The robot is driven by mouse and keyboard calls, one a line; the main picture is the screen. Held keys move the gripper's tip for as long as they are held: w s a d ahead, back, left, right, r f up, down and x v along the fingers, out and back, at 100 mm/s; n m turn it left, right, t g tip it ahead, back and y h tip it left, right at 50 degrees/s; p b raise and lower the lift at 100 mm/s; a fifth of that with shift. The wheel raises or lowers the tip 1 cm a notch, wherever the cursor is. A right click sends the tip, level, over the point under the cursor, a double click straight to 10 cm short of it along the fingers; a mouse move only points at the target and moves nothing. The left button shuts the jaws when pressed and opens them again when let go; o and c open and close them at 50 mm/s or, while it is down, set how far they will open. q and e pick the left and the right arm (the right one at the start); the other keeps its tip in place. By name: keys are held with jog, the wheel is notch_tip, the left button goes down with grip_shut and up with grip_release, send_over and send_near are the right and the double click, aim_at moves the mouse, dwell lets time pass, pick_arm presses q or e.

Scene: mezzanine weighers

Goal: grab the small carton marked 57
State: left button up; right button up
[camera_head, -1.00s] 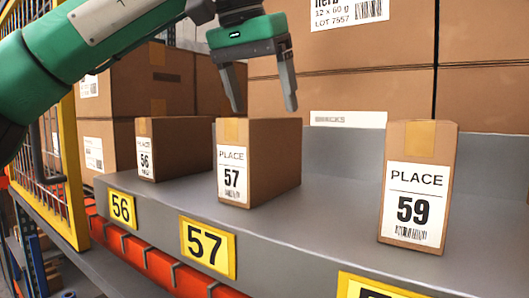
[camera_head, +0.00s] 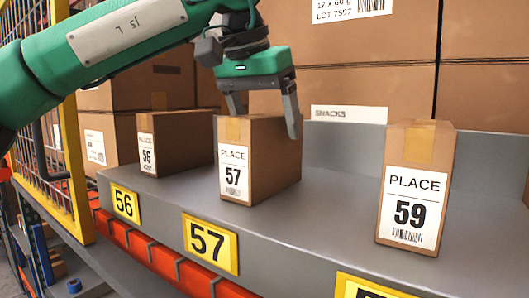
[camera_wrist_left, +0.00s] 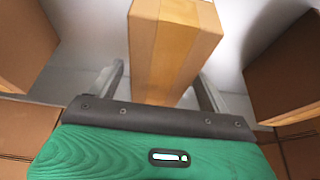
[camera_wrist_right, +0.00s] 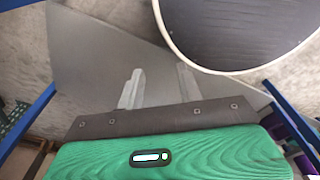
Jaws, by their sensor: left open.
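The small carton marked 57 (camera_head: 277,160) stands upright on the grey shelf above the yellow 57 plate (camera_head: 210,243). My left gripper (camera_head: 265,125) is open at the top of this carton, pointing down, with one finger in front of its right side and the other partly hidden behind its top. In the left wrist view the carton (camera_wrist_left: 172,50) shows between the two open fingers (camera_wrist_left: 160,85), with gaps on both sides. My right gripper (camera_wrist_right: 160,85) shows only in the right wrist view; its fingers are apart with nothing between them.
The carton marked 56 (camera_head: 180,140) stands to the left, and the carton marked 59 (camera_head: 422,165) to the right with clear shelf between. Large brown boxes (camera_head: 375,95) are stacked behind. A yellow mesh guard (camera_head: 62,160) is at the left. A round dark top (camera_wrist_right: 235,30) lies near my right gripper.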

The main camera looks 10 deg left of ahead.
pick_arm(q)
jog(key=shift+f, duration=0.1)
jog(key=shift+c, duration=0.2)
jog(key=c, duration=1.5)
grip_shut()
jog(key=shift+r, duration=0.2)
